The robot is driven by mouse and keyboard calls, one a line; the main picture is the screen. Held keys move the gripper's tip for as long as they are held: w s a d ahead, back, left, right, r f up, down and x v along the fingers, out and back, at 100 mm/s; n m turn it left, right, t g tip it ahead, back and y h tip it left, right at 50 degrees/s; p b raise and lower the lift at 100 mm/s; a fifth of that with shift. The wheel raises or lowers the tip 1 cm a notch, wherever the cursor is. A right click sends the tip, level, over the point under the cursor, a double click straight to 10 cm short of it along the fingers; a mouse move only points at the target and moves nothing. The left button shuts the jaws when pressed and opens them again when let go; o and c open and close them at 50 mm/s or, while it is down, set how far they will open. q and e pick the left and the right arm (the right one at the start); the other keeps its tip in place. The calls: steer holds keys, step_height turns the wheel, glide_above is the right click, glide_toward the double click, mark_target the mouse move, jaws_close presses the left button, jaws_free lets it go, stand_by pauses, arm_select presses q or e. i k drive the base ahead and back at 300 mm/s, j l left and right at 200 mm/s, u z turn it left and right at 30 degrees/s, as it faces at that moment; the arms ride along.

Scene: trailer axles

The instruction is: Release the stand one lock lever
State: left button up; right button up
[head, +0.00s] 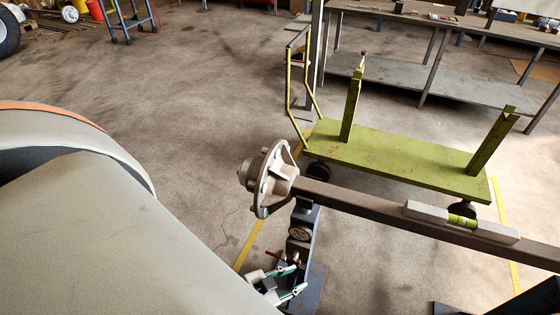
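A trailer axle (370,210) runs from the middle to the right edge, with a round hub (275,180) on its left end. A dark blue-grey stand (300,247) stands under the axle just right of the hub. A round disc shows on the stand's upper part, and a small lever with a reddish end (273,256) sticks out to its left. My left gripper (296,277) is low beside the stand, just below this lever. Its two greenish fingers look apart, with nothing seen between them. Whether it touches the lever is unclear. My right gripper is out of view.
A spirit level (461,220) lies on the axle. A green cart (400,163) with uprights stands behind it. A workbench (440,70) is at the back right. A yellow floor line (252,243) passes left of the stand. The floor at the middle left is clear.

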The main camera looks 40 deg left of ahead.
mark_target(282, 258)
steer(key=u, duration=0.35)
steer(key=l+u, duration=0.15)
steer(key=u, duration=0.2)
steer(key=l+u, duration=0.1)
steer(key=u, duration=0.3)
steer(key=k+l+u, duration=0.15)
steer(key=l+u, duration=0.2)
steer(key=k+l+u, duration=0.15)
steer(key=u, duration=0.2)
steer(key=l, duration=0.1)
